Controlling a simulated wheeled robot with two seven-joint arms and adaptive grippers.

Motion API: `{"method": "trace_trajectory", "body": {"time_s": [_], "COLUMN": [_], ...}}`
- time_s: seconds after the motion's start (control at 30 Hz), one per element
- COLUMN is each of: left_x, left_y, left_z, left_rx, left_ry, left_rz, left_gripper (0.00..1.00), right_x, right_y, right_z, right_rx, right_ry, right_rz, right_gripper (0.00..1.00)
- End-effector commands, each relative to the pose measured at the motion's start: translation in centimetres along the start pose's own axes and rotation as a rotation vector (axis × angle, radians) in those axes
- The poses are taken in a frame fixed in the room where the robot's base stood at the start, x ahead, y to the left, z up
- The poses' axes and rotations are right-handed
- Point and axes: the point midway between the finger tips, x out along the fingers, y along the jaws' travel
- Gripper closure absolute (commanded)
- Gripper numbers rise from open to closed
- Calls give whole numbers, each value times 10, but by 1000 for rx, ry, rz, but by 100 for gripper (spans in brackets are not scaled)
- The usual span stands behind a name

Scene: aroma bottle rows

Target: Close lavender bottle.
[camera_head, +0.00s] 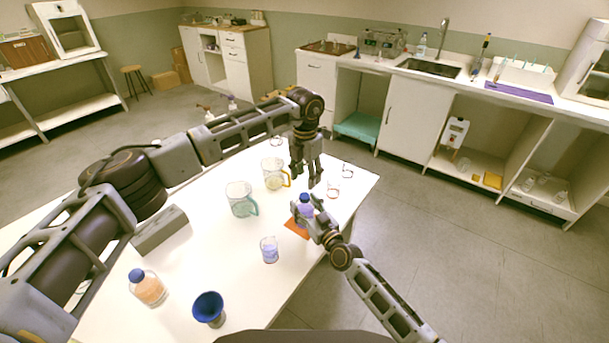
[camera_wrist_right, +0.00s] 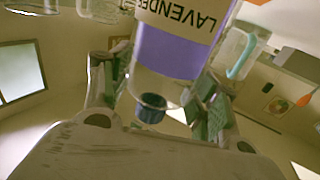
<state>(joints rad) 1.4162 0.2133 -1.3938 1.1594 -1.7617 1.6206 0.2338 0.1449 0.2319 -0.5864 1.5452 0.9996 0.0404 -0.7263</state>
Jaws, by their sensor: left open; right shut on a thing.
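The lavender bottle (camera_head: 304,210) holds purple liquid and stands upright at an orange mat (camera_head: 294,229) near the table's right edge. A blue cap (camera_head: 304,197) sits at its neck; how tight it is I cannot tell. My right gripper (camera_head: 309,213) is shut around the bottle body. In the right wrist view, which looks upside down, the bottle (camera_wrist_right: 170,52) with its LAVENDER label lies between the green finger pads, and the blue cap (camera_wrist_right: 150,109) shows at its neck. My left gripper (camera_head: 306,178) is open and points down just above the cap, apart from it.
Two handled beakers (camera_head: 241,203) (camera_head: 274,177) stand left of the bottle. A small beaker with purple liquid (camera_head: 269,251) stands in front. An orange bottle (camera_head: 147,289), a blue funnel-shaped cup (camera_head: 208,307) and a grey block (camera_head: 160,229) are farther left. The table's middle (camera_head: 200,255) is clear.

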Motion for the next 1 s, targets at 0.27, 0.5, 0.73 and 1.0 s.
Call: {"method": "trace_trajectory", "body": {"time_s": [0.27,0.5,0.73,1.0], "left_x": [0,0,0,0], "left_y": [2,2,2,2], "left_z": [-3,-4,-4,-4], "left_rx": [-218,-383,-452,-458], "left_ry": [11,16,16,16], "left_rz": [9,13,14,14], "left_gripper": [51,51,51,51], "right_x": [0,0,0,0], "right_y": [1,1,1,1], "right_z": [0,0,0,0], "right_rx": [-1,-1,-1,-1], "right_ry": [0,0,0,0], "right_rz": [1,1,1,1], "right_gripper": [100,100,100,100]}}
